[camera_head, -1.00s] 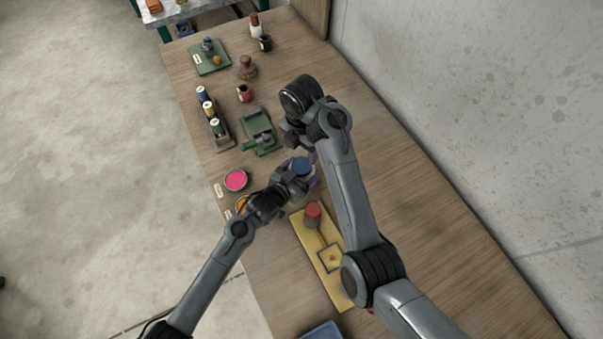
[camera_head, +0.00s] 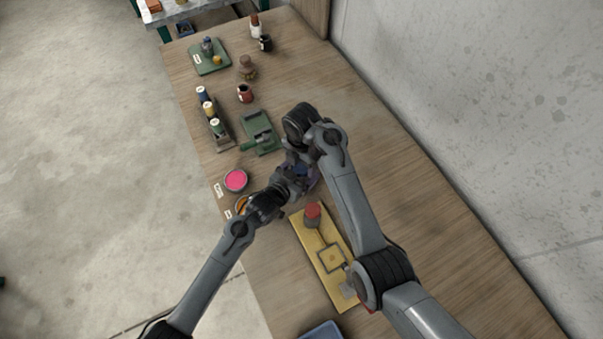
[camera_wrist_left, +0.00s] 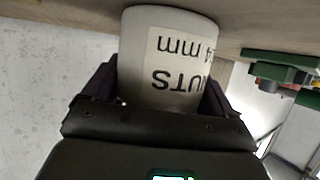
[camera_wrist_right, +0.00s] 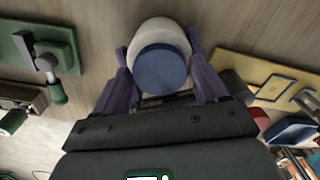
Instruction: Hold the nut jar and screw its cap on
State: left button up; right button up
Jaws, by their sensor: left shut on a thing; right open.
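The nut jar (camera_wrist_left: 165,60) is a pale jar with a label reading "NUTS" and "mm", filling the middle of the left wrist view. My left gripper (camera_wrist_left: 158,95) is shut on it, one finger on each side. In the right wrist view the blue cap (camera_wrist_right: 161,69) sits on top of the white jar (camera_wrist_right: 160,32); whether it is threaded tight cannot be told. My right gripper (camera_wrist_right: 160,68) is open, its fingers on either side of the cap and jar with gaps visible. In the head view the right gripper largely hides the jar and the blue cap (camera_head: 301,170).
A yellow board (camera_head: 316,256) with a red-topped piece lies just in front. A green clamp-like tool (camera_head: 259,134), a pink dish (camera_head: 235,180), an orange dish (camera_head: 241,203) and a rack of spools (camera_head: 219,132) stand nearby. The table's right side is clear.

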jog(key=shift+c, duration=0.3)
jog(key=c, duration=0.8)
jog(key=m, duration=0.6)
jog(key=shift+m, duration=0.3)
jog(key=shift+c, duration=0.2)
jog(key=o, duration=1.2)
jog(key=shift+f, duration=0.1)
jog(key=shift+c, duration=0.2)
jog(key=shift+r, duration=2.3)
